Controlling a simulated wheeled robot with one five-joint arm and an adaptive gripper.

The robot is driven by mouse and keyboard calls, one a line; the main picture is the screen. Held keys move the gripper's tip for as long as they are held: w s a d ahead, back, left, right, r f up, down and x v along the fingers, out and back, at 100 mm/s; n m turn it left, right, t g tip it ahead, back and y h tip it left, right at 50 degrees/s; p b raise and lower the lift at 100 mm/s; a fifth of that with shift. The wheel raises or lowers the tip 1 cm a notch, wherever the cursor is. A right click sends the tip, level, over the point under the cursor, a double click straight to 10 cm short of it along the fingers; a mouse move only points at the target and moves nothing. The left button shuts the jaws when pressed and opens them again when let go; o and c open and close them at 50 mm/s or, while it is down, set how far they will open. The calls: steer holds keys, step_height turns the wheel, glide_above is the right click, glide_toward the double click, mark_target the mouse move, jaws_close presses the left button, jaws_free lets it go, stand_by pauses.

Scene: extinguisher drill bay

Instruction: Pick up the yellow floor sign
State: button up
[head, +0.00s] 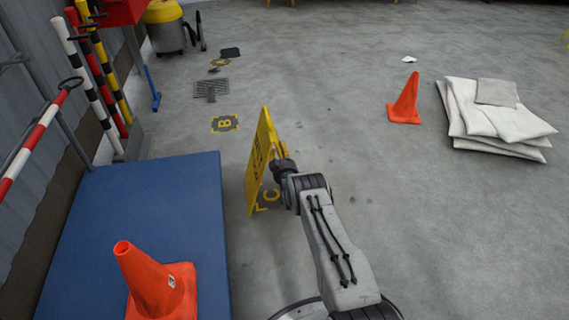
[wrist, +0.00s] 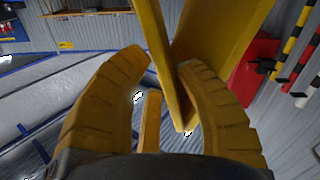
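The yellow floor sign (head: 258,160) stands upright on the floor in the middle of the head view, just right of the blue mat. My gripper (head: 281,152) is at its right side, near its upper part. In the wrist view, the sign's yellow panel (wrist: 220,35) comes down from the top, and its edge reaches between my two fingers (wrist: 165,68). The fingers are apart. The panel edge lies close to the right finger, with a clear gap to the left finger. I cannot tell whether the right finger touches it.
A blue mat (head: 150,200) with an orange cone (head: 160,285) lies at the left. Another orange cone (head: 405,100) and a pile of white sacks (head: 490,120) are at the right. Striped poles (head: 85,80) stand by the wall. The floor between sign and right cone is clear.

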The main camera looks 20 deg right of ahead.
steer(key=shift+w, duration=0.1)
steer(key=shift+f+b+x, duration=0.2)
steer(key=shift+b+x, duration=0.6)
steer(key=shift+b, duration=0.4)
steer(key=b+x, duration=0.2)
steer(key=shift+w, duration=0.3)
steer(key=shift+b+x, duration=0.8)
steer(key=shift+o, duration=0.3)
steer(key=shift+r, duration=0.2)
